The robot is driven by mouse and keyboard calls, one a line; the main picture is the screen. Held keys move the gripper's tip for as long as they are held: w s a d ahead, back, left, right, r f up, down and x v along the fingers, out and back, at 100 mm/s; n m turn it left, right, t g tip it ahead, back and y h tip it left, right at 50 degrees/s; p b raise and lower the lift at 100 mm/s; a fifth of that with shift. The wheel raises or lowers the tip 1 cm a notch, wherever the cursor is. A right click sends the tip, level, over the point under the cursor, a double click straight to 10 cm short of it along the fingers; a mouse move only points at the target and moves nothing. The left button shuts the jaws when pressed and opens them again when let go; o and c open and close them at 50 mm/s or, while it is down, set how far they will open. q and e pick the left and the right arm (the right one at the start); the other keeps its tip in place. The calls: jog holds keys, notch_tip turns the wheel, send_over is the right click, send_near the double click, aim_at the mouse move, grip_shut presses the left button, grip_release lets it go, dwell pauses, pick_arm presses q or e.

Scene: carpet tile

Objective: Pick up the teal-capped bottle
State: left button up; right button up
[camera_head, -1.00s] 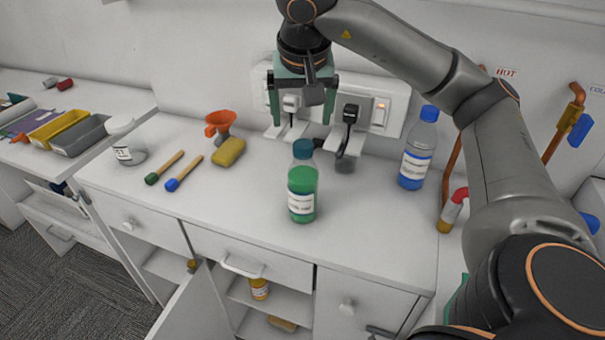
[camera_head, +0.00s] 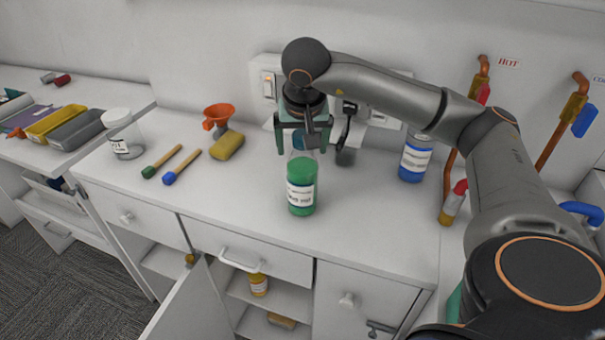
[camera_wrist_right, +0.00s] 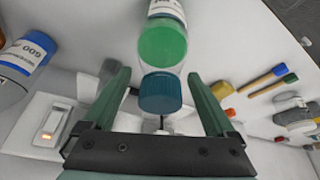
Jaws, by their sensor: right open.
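The teal-capped bottle (camera_head: 301,186) stands upright on the white counter in the head view, with green liquid and a white label. Its teal cap is partly hidden by my right gripper (camera_head: 305,150), which is open and pointing down at the top of the bottle. In the right wrist view, the teal cap (camera_wrist_right: 160,92) lies between the two spread fingers of my right gripper (camera_wrist_right: 162,85), and the bottle's green body extends beyond it. I see no finger closed on the bottle. My left gripper is in neither view.
A blue-labelled bottle (camera_head: 415,160) stands to the right, its top hidden by my right arm. Wall sockets (camera_head: 268,86) stand behind. A lower cabinet door (camera_head: 185,308) is open.

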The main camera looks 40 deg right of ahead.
jog(key=shift+c, duration=0.4)
jog(key=c, duration=1)
jog(key=shift+f, duration=0.15)
grip_shut()
jog(key=shift+a, duration=0.1)
